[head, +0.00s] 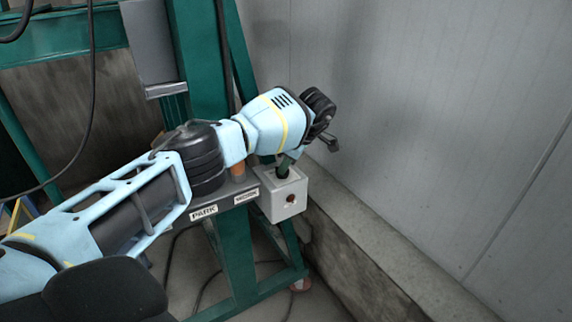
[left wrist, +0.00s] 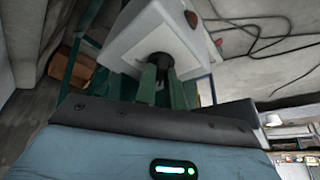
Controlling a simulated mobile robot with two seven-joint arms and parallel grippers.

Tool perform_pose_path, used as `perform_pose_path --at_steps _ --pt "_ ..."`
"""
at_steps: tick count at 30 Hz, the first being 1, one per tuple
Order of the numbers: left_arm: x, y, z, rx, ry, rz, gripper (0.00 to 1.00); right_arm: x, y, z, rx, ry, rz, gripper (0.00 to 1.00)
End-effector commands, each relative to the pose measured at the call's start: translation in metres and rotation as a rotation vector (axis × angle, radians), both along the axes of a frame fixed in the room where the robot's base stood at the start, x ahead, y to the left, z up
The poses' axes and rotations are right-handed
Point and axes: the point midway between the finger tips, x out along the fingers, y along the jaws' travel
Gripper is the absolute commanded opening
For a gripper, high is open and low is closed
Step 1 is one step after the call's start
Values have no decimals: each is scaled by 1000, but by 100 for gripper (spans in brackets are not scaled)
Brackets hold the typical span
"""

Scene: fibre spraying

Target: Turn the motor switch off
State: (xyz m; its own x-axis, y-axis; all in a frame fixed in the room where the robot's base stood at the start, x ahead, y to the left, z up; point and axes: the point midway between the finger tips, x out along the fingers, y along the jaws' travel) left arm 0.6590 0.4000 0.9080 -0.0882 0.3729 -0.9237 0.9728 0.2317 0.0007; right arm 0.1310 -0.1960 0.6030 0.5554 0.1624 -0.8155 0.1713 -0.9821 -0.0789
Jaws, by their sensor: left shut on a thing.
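A black knob (left wrist: 156,57) sits on the box. My left gripper (head: 285,167) reaches down over the box top, and its green fingers are shut around the knob. The fingers (left wrist: 162,82) hide part of the knob in both views. My right gripper is not in view.
A green steel frame (head: 205,60) stands behind the box, with labels such as "PARK" (head: 203,212) on the panel. A grey wall (head: 430,120) and a low concrete ledge (head: 370,265) close off the right side. Dark cables lie on the floor.

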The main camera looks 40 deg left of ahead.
Motion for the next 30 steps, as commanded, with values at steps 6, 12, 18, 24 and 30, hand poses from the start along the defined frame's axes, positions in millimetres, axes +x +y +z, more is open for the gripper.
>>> perform_pose_path --at_steps 6,12,18,24,30 --pt "0 0 -1 -1 1 3 17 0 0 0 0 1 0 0" --pt "0 0 -1 -1 0 1 33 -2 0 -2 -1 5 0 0" --pt "0 0 0 -1 0 0 33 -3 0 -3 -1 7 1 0" --pt "2 -8 18 -1 -3 -1 33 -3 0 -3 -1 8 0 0" --pt "5 -20 48 0 -2 -1 33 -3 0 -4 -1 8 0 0"
